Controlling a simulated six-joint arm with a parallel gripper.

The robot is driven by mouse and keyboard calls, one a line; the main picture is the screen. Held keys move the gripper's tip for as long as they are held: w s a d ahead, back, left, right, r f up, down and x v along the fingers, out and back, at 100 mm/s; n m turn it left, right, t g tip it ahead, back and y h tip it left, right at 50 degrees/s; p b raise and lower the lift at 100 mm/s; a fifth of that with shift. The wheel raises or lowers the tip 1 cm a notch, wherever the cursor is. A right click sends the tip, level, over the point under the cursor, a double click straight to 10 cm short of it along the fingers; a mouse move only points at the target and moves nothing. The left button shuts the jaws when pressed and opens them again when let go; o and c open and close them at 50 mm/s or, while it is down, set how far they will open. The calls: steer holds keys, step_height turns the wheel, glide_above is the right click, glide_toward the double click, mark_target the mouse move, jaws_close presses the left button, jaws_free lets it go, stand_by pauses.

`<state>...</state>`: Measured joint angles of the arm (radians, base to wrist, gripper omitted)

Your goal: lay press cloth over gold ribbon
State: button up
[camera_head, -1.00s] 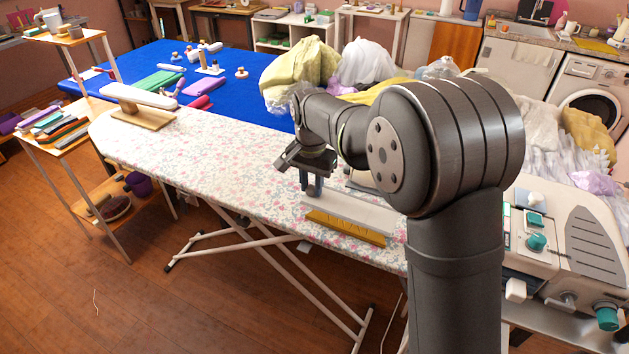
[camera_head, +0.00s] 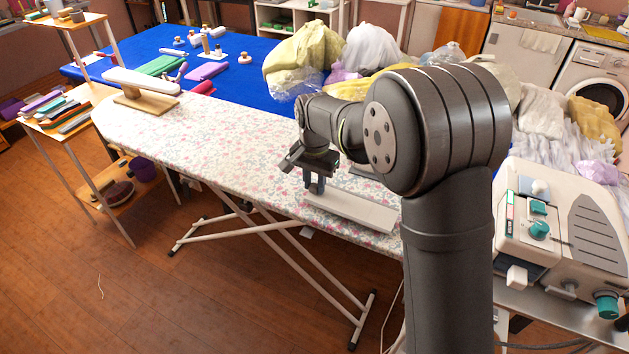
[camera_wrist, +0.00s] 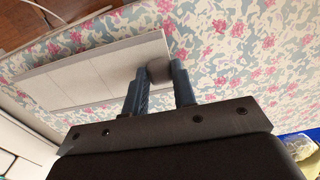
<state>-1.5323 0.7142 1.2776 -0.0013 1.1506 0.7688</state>
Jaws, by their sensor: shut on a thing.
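The press cloth (camera_head: 352,212) is a pale, flat rectangle lying near the front edge of the flowered ironing board. No gold ribbon shows in either current view.
The ironing board (camera_head: 215,140) is bare left of my gripper, with a white sleeve board (camera_head: 142,82) at its far left end. A steam unit (camera_head: 555,225) stands at the right. Piled garments (camera_head: 300,55) lie behind, beside a blue table (camera_head: 130,62).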

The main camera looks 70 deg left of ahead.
steer(key=shift+f, duration=0.2)
steer(key=o, duration=1)
steer(key=shift+o, duration=0.2)
steer(key=shift+r, duration=0.1)
step_height(320, 180, up, 17)
steer(key=shift+r, duration=0.15)
